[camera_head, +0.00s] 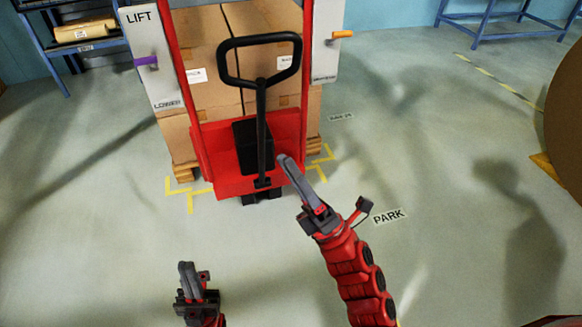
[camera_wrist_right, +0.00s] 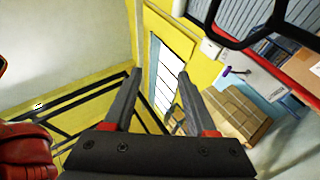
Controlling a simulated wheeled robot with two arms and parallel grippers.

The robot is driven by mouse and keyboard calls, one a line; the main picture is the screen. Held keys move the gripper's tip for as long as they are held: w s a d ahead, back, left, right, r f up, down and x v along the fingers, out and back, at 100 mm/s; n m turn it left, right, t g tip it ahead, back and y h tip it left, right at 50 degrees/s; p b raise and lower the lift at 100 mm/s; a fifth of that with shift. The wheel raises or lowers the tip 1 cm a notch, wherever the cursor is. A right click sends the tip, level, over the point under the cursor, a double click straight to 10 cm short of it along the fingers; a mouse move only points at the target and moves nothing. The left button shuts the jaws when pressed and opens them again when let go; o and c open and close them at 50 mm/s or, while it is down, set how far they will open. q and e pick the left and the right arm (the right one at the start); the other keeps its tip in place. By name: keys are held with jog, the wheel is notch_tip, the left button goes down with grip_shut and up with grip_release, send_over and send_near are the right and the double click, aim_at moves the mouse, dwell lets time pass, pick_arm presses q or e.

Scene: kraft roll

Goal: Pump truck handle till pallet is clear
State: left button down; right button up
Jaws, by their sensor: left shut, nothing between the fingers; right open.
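The red pallet truck (camera_head: 245,170) stands in front of a loaded wooden pallet (camera_head: 185,173). Its black loop handle (camera_head: 232,80) stands upright in front of the boxes; part of the loop also shows at the upper right of the right wrist view (camera_wrist_right: 275,38). My right gripper (camera_head: 284,160) is below and right of the loop, apart from it; in the right wrist view its two fingers (camera_wrist_right: 160,73) are open with nothing between. My left gripper (camera_head: 187,266) is shut and empty, low in front of the truck. Whether the pallet is off the floor cannot be told.
Cardboard boxes (camera_head: 208,50) are stacked on the pallet. A LIFT/LOWER panel (camera_head: 152,60) with a purple lever stands left, another panel (camera_head: 328,35) with an orange lever right. Yellow floor marks surround the pallet. A PARK label (camera_head: 389,216) lies on clear floor at right.

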jog(key=p+v, duration=0.2)
jog(key=v, duration=1.5)
jog(key=shift+s+d, duration=0.1)
